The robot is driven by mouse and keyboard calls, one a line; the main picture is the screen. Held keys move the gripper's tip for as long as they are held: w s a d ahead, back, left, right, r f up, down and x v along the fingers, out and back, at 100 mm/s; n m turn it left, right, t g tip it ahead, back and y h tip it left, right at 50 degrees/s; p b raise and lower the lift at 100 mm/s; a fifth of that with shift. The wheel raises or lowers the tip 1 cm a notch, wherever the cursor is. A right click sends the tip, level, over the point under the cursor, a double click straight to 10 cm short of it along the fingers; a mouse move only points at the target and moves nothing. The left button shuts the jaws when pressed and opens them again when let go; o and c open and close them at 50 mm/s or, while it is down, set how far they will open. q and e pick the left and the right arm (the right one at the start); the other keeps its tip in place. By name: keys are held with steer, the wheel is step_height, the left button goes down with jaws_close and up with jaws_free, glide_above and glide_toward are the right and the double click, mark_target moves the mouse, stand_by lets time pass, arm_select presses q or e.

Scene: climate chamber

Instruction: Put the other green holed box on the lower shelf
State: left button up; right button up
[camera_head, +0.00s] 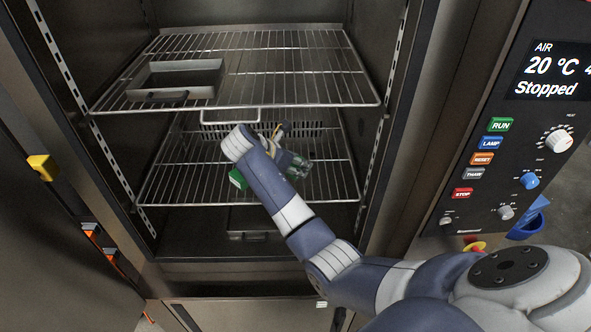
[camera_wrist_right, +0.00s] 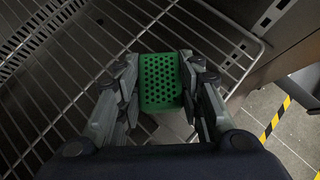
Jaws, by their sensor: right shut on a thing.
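My right gripper (camera_head: 297,163) reaches into the chamber at the lower shelf (camera_head: 180,172), near its right front part. In the right wrist view the gripper (camera_wrist_right: 162,88) is shut on a green holed box (camera_wrist_right: 160,80), with a finger at each side. In the head view the held box is mostly hidden by the gripper. Whether it touches the wires cannot be told. Another green box (camera_head: 237,179) shows left of my forearm, at the lower shelf, partly covered by the arm. My left gripper is not in view.
The upper wire shelf (camera_head: 290,75) holds a metal tray (camera_head: 178,75) at its left. Side rails and the front frame bound the opening. The open door (camera_head: 50,240) stands at the left, the control panel (camera_head: 510,140) at the right. The lower shelf's left part looks clear.

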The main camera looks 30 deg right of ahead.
steer(key=shift+w+d, duration=0.1)
steer(key=shift+w, duration=0.1)
steer(key=shift+f, duration=0.2)
step_height(320, 180, down, 2)
steer(key=shift+f+p, duration=0.1)
steer(key=shift+p, duration=0.6)
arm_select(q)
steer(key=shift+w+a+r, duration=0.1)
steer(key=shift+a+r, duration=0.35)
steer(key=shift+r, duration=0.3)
arm_select(e)
steer(key=shift+f, duration=0.5)
steer(key=shift+f, duration=0.1)
steer(key=o, duration=1.1)
